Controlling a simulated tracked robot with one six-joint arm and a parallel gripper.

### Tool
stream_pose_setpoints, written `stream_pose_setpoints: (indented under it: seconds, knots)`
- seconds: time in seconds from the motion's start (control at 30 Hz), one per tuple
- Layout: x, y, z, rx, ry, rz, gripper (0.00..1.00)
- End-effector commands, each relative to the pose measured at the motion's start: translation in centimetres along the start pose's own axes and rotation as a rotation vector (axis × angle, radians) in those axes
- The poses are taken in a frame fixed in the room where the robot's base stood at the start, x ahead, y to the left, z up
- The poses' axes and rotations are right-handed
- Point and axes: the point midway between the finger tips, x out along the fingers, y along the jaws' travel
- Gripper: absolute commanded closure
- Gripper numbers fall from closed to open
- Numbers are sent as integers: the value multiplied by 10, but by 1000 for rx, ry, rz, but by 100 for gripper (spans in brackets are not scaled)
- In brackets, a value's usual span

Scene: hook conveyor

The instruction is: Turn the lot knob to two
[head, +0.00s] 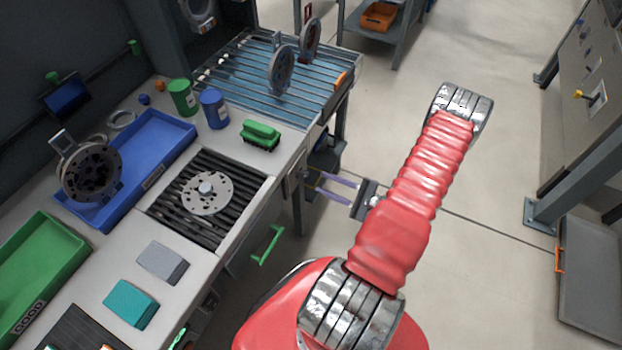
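My gripper (319,183) is in the middle of the head view, left of my red arm. Its two pale purple fingers point left toward the front face of the workbench (225,262). The fingers are apart, with floor showing between them and nothing held. A small grey panel (293,182) is on the bench front just left of the fingertips. I cannot make out the lot knob or its marks there; it is too small or hidden. I cannot tell whether the fingertips touch anything.
On the bench are a blue tray (190,129), a green bin (76,243), a round plate on a black grate (187,235) and a green brush (260,134). A green handle (268,246) juts from the bench front.

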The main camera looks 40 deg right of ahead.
Motion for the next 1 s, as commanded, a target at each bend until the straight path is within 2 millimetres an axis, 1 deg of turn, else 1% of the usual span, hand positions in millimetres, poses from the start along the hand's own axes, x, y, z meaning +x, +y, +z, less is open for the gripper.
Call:
stream_pose_setpoints:
  seconds: [0.03, 0.3, 0.5, 0.87, 1.0]
  knots:
    - [7, 0, 0, 0, -2, 2, 69]
    - [38, 0, 0, -1, -2, 2, 69]
    - [53, 0, 0, -1, -1, 1, 69]
    - [56, 0, 0, -1, 0, 0, 69]
    - [56, 0, 0, -1, 0, 0, 79]
